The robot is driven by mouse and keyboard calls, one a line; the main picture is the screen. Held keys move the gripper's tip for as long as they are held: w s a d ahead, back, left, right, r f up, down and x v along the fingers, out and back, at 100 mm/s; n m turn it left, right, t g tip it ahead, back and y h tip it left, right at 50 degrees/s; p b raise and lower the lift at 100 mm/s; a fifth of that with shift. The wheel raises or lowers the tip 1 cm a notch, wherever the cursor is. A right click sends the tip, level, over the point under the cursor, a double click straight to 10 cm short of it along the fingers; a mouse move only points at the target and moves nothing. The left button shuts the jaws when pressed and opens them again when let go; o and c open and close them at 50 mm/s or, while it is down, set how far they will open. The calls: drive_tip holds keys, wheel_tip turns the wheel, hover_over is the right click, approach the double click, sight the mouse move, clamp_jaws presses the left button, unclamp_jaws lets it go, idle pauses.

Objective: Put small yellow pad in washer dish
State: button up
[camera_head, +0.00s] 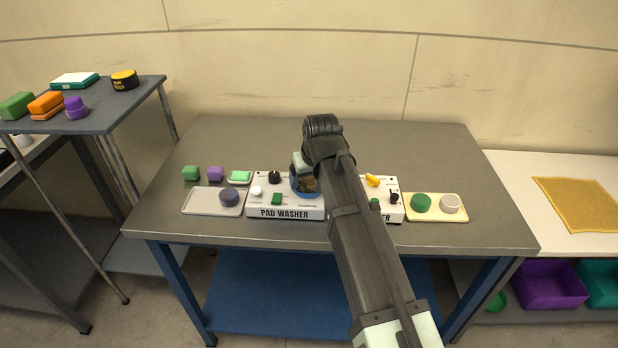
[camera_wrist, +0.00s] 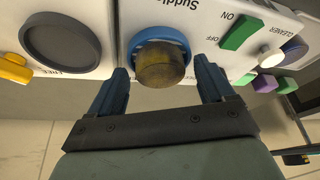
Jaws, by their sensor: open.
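The small yellow pad (camera_wrist: 160,70) is a dull yellow-brown cylinder in the wrist view. It lies over the blue-rimmed round washer dish (camera_wrist: 142,38) and overlaps the dish's rim in this view. I cannot tell whether it rests fully on the dish's floor. My gripper (camera_wrist: 163,76) is open, one finger on each side of the pad with visible gaps. In the head view the blue dish rim (camera_head: 296,188) and the brownish pad (camera_head: 310,184) show beside my gripper (camera_head: 307,180), which hides part of them.
The white pad washer (camera_head: 287,213) has a green switch (camera_head: 276,199), a white knob (camera_head: 257,190) and a black knob (camera_head: 274,177). A grey tray (camera_head: 200,203) is at its left and a cream tray (camera_head: 432,213) at its right. The table's back is clear.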

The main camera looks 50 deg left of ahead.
drive_tip(key=v, duration=1.2)
